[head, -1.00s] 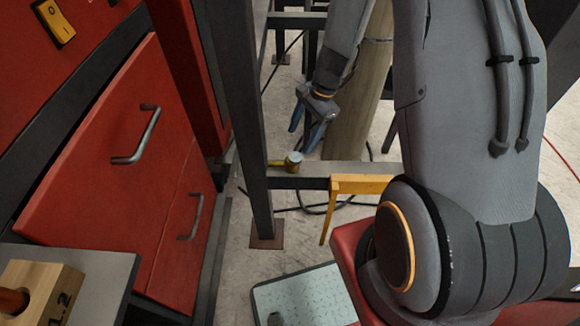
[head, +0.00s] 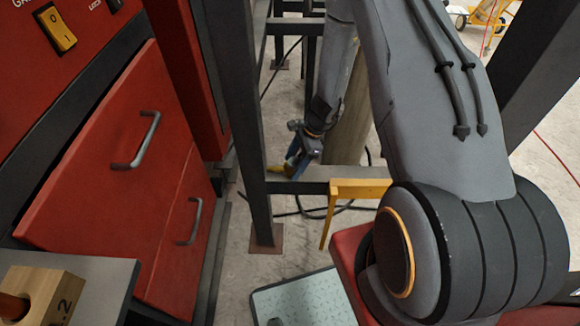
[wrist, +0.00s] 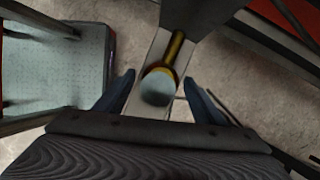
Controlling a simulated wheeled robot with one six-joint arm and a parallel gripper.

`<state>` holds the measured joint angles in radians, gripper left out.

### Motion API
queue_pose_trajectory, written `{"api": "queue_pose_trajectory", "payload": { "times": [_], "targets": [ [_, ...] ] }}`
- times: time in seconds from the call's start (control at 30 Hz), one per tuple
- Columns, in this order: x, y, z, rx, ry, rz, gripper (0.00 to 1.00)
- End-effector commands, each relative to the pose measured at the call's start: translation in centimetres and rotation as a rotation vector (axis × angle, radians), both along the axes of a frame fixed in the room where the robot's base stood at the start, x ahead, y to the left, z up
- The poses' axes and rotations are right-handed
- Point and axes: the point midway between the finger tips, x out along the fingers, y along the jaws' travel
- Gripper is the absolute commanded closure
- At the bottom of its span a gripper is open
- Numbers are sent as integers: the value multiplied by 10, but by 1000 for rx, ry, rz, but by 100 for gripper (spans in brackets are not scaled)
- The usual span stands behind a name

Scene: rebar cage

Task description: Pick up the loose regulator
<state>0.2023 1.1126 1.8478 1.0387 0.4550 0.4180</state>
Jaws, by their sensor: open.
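The regulator (wrist: 158,86) shows in the wrist view as a yellow-brass body with a pale round face, lying on a grey steel rail (wrist: 146,105). In the head view only a bit of its yellow part (head: 276,169) shows beside my gripper; the rest is hidden. My gripper (head: 292,172) is low at the rail in the head view. In the wrist view its two blue fingers (wrist: 160,92) are open, one on each side of the regulator's round end. I see gaps between the fingers and the regulator; whether either touches it is unclear.
A dark upright post (head: 246,130) stands just left of my gripper. A yellow bracket (head: 352,189) hangs on the rail to the right. Red drawers (head: 110,185) with handles are at the left. A pale step platform (head: 300,300) is on the floor.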

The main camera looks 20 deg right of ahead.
Motion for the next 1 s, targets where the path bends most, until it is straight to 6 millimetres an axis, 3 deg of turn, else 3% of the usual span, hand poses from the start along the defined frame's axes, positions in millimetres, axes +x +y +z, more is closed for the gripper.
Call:
{"api": "queue_pose_trajectory", "payload": {
  "times": [0.13, 0.4, 0.77, 1.0],
  "targets": [
    [0, 4, -10, 0, 0, 0, 37],
    [0, 5, -12, 0, -1, 1, 37],
    [0, 5, -12, 0, 0, 0, 98],
    [1, 5, -11, 0, -1, 1, 100]
  ]
}}
